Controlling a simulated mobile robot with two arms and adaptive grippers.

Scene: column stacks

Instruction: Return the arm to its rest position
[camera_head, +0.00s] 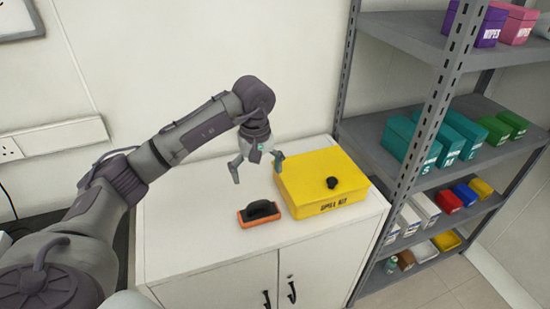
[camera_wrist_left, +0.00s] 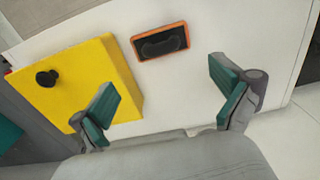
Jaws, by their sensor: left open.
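My left gripper (camera_head: 256,168) is open and empty above the white cabinet top, behind and left of the yellow box. Its two fingers also show wide apart in the left wrist view (camera_wrist_left: 168,103). My left arm reaches in from the left and bends down at the wrist. My right gripper is in neither view.
A yellow box (camera_head: 304,199) with a black knob (camera_head: 333,183) stands on the white cabinet (camera_head: 190,245). A black-and-orange tool (camera_head: 260,211) lies left of it. A grey shelf rack (camera_head: 432,170) with several coloured boxes stands at the right. A wall is behind.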

